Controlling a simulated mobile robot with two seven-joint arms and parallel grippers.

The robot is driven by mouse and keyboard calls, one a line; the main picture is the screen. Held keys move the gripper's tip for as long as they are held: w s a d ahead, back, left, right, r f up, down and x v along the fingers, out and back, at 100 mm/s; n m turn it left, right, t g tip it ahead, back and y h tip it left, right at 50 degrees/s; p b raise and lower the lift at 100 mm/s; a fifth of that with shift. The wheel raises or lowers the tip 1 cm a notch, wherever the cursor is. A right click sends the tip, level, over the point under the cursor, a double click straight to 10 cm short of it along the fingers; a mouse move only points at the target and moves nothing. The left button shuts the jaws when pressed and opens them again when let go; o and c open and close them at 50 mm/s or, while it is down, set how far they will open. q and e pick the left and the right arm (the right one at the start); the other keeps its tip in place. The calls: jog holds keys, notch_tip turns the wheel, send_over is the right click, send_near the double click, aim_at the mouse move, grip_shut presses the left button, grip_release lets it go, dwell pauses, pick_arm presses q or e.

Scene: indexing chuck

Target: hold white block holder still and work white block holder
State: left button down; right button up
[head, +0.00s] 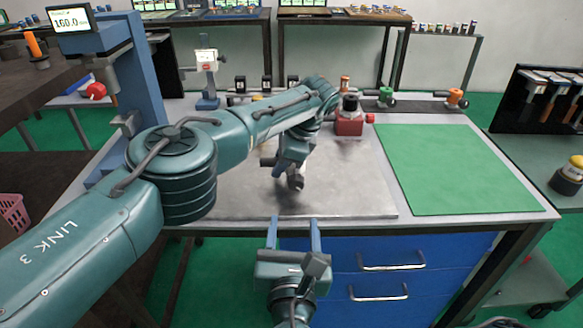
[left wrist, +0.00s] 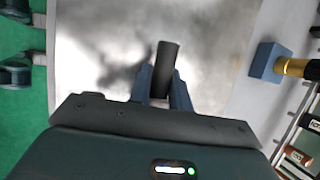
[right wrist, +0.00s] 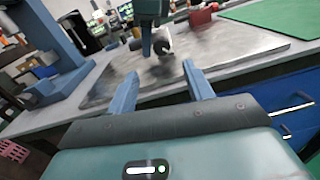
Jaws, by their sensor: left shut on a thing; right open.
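My left gripper (head: 290,170) is low over the grey metal plate, pointing down. In the left wrist view it is shut on a dark cylinder (left wrist: 166,66), which sticks out past the fingers. The cylinder's round dark end (right wrist: 162,46) shows in the right wrist view. I cannot tell whether it belongs to the white block holder. A white block (head: 207,60) on a blue stand is at the back left of the bench, apart from both grippers. My right gripper (head: 294,220) is open and empty at the plate's front edge, its fingers facing the left gripper.
The metal plate (head: 350,195) is otherwise largely bare. A green mat (head: 455,170) lies clear on the right. A red block with a dark knob (head: 349,122) stands behind the plate. A tall blue column (head: 140,80) stands at left. Blue drawers (head: 400,265) are below the bench front.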

aim_at(297, 186)
jog(key=w, duration=1.2)
jog(key=shift+d, duration=0.35)
jog(key=c, duration=1)
jog(key=shift+o, duration=0.2)
jog(key=m, duration=0.4)
jog(key=shift+s+f, duration=0.1)
jog(key=shift+f, duration=0.1)
jog(key=m, duration=0.4)
jog(key=shift+r, duration=0.1)
jog(key=o, duration=1)
jog(key=shift+c, duration=0.2)
